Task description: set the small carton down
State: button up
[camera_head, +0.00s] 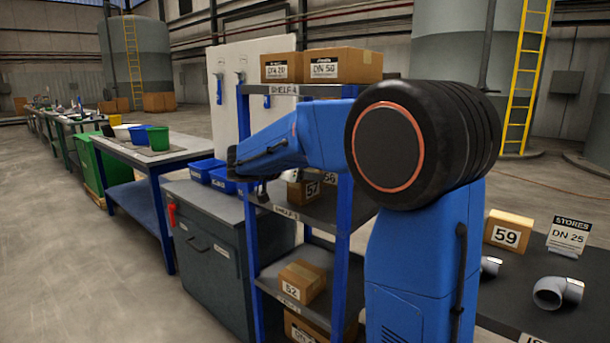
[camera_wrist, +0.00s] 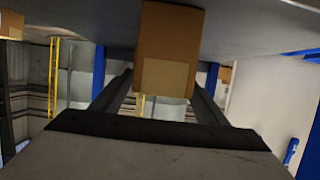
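The small carton is a brown box (camera_wrist: 168,45) with a paler patch on its near face, at the top middle of the wrist view. My gripper (camera_wrist: 161,80) has one dark finger along each side of it and appears shut on it. A grey surface (camera_wrist: 75,18), apparently a shelf board, runs behind the carton at the top of this view. I cannot tell whether the carton touches it. In the head view my arm reaches left across the blue shelf rack (camera_head: 343,205). The fingers and held carton cannot be made out clearly there.
Carton 57 (camera_head: 303,192) stands on the rack's middle board, carton 52 (camera_head: 303,281) on a lower one. Blue posts (camera_wrist: 99,70) flank the gripper. Carton 59 (camera_head: 507,231) and grey elbows (camera_head: 556,292) lie on the right table.

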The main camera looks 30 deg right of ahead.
jog(key=shift+a+r, duration=0.1)
jog(key=shift+r, duration=0.1)
jog(key=v, duration=1.1)
jog(key=shift+a, duration=0.35)
jog(key=shift+s+r, duration=0.15)
jog(key=shift+s, duration=0.05)
